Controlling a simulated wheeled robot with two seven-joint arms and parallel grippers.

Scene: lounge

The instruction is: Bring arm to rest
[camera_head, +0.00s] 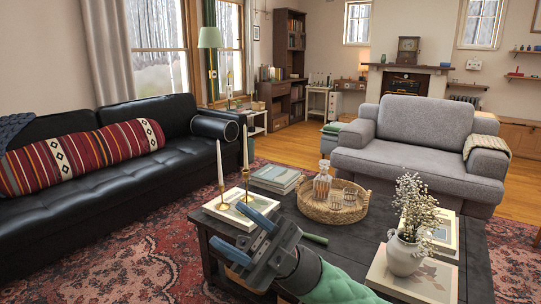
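My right gripper (241,229) is over the near left corner of the dark coffee table (345,243). Its two blue-padded fingers are spread apart, with nothing seen between them. Its green-covered arm comes in from the bottom middle. The gripper hides part of the table and stands in front of the books under the candlesticks. I cannot tell how high it is above the table. My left arm and gripper do not show.
The table holds two candles in brass holders (221,199), a book stack (274,178), a wicker tray (333,214) with a decanter (322,182), and a white flower vase (404,256). A black sofa (100,196) stands left, a grey armchair (420,150) behind. Patterned rug (130,262) lies between sofa and table.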

